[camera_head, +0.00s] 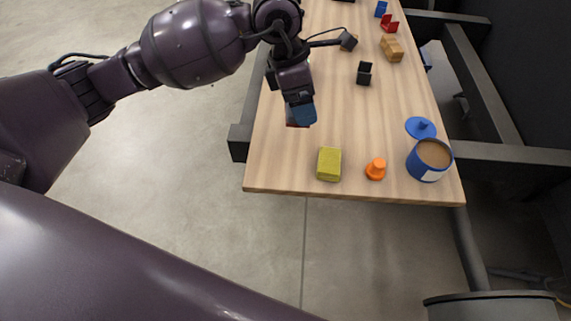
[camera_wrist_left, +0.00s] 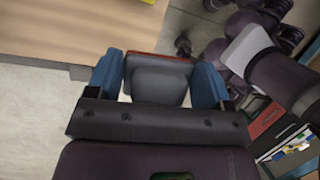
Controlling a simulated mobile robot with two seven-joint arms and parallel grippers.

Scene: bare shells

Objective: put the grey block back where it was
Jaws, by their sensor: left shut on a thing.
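My left gripper (camera_head: 300,118) is shut on the grey block and holds it near the table's left edge, toward the front. In the left wrist view the grey block (camera_wrist_left: 158,86) sits between the two blue fingertips of the left gripper (camera_wrist_left: 160,82). A red strip (camera_wrist_left: 158,56) shows just beyond the block, and a bit of red shows beside the fingers in the head view. I cannot tell whether it belongs to the block. The fingers hide most of the block in the head view. My right gripper is not in view.
On the wooden table (camera_head: 285,170) stand a yellow-green block (camera_head: 328,164), an orange peg-like piece (camera_head: 376,169), a blue container (camera_head: 426,165), a blue lid (camera_head: 421,128), a black holder (camera_head: 365,74), a tan block (camera_head: 391,48) and a red piece (camera_head: 389,24).

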